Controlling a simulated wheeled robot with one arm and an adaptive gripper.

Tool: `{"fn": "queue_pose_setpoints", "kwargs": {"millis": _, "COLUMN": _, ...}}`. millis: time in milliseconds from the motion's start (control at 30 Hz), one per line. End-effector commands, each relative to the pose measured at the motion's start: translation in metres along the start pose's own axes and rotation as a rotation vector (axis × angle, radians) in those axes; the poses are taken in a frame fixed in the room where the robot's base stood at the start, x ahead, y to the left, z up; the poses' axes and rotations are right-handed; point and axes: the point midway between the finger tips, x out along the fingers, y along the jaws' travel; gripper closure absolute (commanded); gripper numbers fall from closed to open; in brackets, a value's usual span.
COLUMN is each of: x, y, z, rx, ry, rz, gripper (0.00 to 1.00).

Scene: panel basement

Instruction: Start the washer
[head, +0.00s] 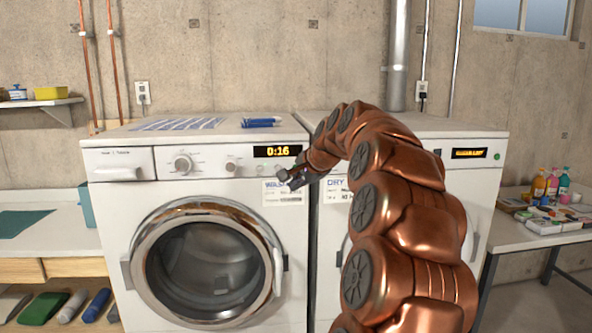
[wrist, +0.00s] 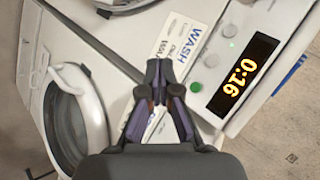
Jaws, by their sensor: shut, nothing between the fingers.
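The washer (head: 120,225) is the white front-loading machine on the left, with its round door (head: 212,262) closed. Its display (head: 277,151) shows 0:16 in amber, and the wrist view shows the same display (wrist: 243,83). Below the display in the wrist view are a green lit light (wrist: 229,31), a white button (wrist: 211,60) and a green button (wrist: 196,87). My gripper (head: 283,181) is shut and empty in front of the WASH label (head: 271,187). In the wrist view, my gripper (wrist: 159,70) covers part of that label, beside the green button. Contact cannot be told.
The dryer (head: 484,185) stands right beside the washer, partly hidden by my arm. A blue item (head: 261,122) and a striped cloth (head: 178,124) lie on the washer top. A table (head: 522,235) with bottles is at right, a counter (head: 62,236) at left.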

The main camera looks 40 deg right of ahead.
Motion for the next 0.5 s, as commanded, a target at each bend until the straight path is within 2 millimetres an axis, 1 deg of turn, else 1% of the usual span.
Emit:
{"fn": "queue_pose_setpoints", "kwargs": {"millis": 33, "x": -0.001, "y": 0.000, "z": -0.010, "rx": 0.018, "ry": 0.014, "rz": -0.007, "gripper": 1.00}}
{"fn": "queue_pose_setpoints", "kwargs": {"millis": 133, "x": -0.003, "y": 0.000, "z": -0.019, "rx": 0.037, "ry": 0.027, "rz": -0.016, "gripper": 1.00}}
{"fn": "queue_pose_setpoints", "kwargs": {"millis": 500, "x": -0.003, "y": -0.001, "z": -0.020, "rx": 0.038, "ry": 0.029, "rz": -0.017, "gripper": 1.00}}
